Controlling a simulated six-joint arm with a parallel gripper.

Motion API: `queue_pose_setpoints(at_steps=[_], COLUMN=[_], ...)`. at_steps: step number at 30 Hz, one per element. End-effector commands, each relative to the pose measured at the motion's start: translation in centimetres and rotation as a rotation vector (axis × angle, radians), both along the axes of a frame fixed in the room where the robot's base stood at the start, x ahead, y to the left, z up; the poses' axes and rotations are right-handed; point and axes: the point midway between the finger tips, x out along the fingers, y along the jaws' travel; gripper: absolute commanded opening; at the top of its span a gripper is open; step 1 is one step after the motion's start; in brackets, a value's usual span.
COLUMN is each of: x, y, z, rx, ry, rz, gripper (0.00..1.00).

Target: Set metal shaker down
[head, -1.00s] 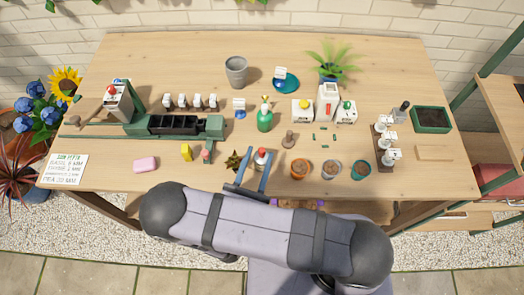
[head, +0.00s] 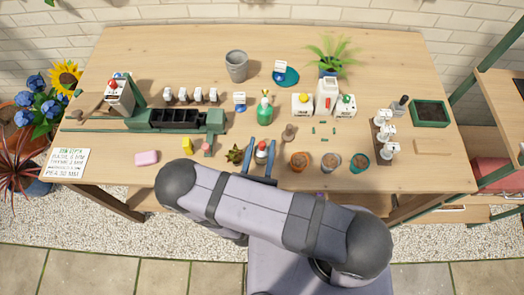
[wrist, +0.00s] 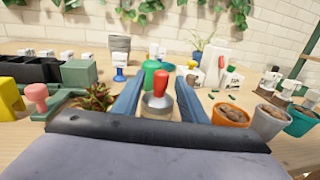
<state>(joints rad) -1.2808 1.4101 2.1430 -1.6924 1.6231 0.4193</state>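The metal shaker (head: 261,156) is a small silvery body with a red top, near the table's front edge in the head view. It also shows in the wrist view (wrist: 155,104), between the two blue fingers. My gripper (head: 262,152) has one finger on each side of it, and the fingers look shut on its body (wrist: 158,103). The shaker's base is hidden behind the gripper, so I cannot tell whether it touches the tabletop.
A small spiky plant (head: 235,153) stands close left, with a pink-topped stamp (head: 208,149) beyond it.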

Motion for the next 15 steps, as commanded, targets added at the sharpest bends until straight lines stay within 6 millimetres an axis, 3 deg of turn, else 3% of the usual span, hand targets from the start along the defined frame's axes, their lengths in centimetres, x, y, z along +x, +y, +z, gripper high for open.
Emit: queue_pose_setpoints(at_steps=[15], x=[4.4], y=[-0.8], z=[0.1], rx=[-0.001], ry=[0.0], rz=[-0.002], gripper=[0.39])
